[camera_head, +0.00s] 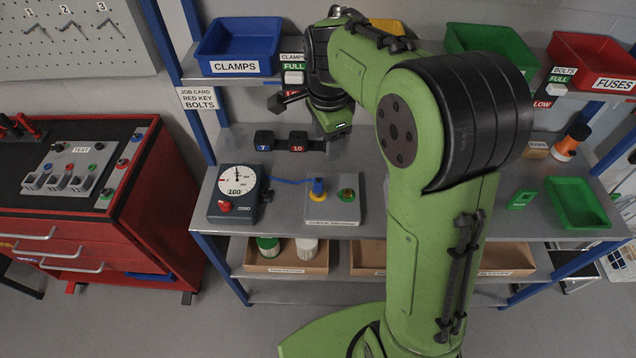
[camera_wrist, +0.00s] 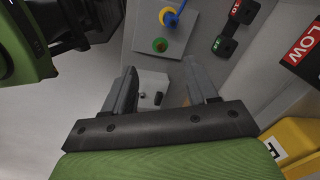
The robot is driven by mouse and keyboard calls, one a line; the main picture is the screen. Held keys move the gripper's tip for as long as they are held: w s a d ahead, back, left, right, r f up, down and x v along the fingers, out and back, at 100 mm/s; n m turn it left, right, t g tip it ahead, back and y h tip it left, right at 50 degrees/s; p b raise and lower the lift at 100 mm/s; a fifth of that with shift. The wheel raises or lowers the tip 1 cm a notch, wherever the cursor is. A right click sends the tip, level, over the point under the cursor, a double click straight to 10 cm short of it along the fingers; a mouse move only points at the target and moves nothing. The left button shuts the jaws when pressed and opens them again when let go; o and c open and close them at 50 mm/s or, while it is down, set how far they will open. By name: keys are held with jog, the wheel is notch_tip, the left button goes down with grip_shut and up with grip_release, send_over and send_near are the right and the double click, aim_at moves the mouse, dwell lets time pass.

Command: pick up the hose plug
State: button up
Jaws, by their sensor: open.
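The blue hose plug (camera_head: 318,187) stands upright at the yellow ring on a grey block (camera_head: 345,207) on the middle shelf. A thin blue hose (camera_head: 290,181) runs from it to the gauge box (camera_head: 237,193). A pale grey surface with two small dark objects shows between the fingers. In the head view my arm hides part of the shelf.
A blue bin (camera_head: 239,46) is on the upper shelf. A green tray (camera_head: 578,203) lies at the right. A red cabinet (camera_head: 160,215) stands left.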

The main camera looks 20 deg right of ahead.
aim_at(318, 181)
jog(key=w+f+m, duration=0.1)
jog(key=f, duration=0.4)
jog(key=w+f+m+g+b, duration=0.1)
jog(key=w+f+m, duration=0.1)
jog(key=f, duration=0.4)
jog(key=w+f+m, duration=0.2)
jog(key=f, duration=0.3)
jog(key=shift+w+f+b, duration=0.15)
jog(key=shift+f+b, duration=0.15)
notch_tip(318, 181, down, 6)
jog(key=shift+a+r+b, duration=0.15)
jog(key=shift+r+b, duration=0.05)
jog(key=shift+b, duration=0.2)
jog(key=shift+r, duration=0.1)
grip_shut()
notch_tip(318, 181, up, 10)
jog(key=shift+r+p, duration=0.1)
jog(key=shift+p, duration=0.7)
jog(key=shift+r+p, duration=2.2)
jog(key=shift+r, duration=0.5)
